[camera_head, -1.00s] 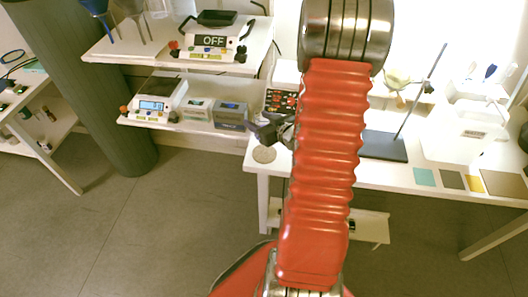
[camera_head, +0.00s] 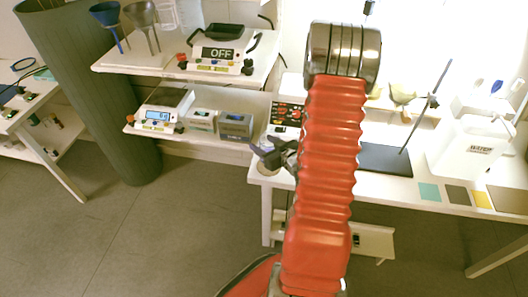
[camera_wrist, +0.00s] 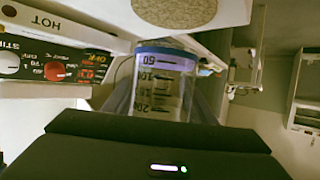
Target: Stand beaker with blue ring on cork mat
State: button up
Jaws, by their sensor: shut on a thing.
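The beaker (camera_wrist: 165,85) is clear, with a blue ring at its rim and dark volume marks, in the middle of the wrist view. My gripper (camera_wrist: 160,104) is shut on it, a dark finger at each side. In the head view my gripper (camera_head: 270,153) is over the table's left front corner, and the beaker cannot be made out there. The round, speckled tan cork mat (camera_wrist: 175,8) shows at the top of the wrist view, apart from the beaker in the picture. In the head view the mat (camera_head: 259,172) is partly hidden behind my gripper.
A hot-plate stirrer (camera_head: 287,112) stands just behind the mat and fills the left of the wrist view (camera_wrist: 50,60). To the right are a stand with a dark base (camera_head: 385,160) and a white water container (camera_head: 470,148). Shelves with scales (camera_head: 160,115) are on the left.

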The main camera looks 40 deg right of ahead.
jog(key=shift+f, duration=2.1)
jog(key=shift+f, duration=0.1)
jog(key=o, duration=1.2)
jog(key=shift+c, duration=0.2)
jog(key=shift+s+r, duration=0.15)
jog(key=shift+r, duration=0.05)
jog(key=v, duration=1.1)
jog(key=shift+s+a+r, duration=0.1)
jog(key=shift+s, duration=0.2)
jog(key=shift+w, duration=0.1)
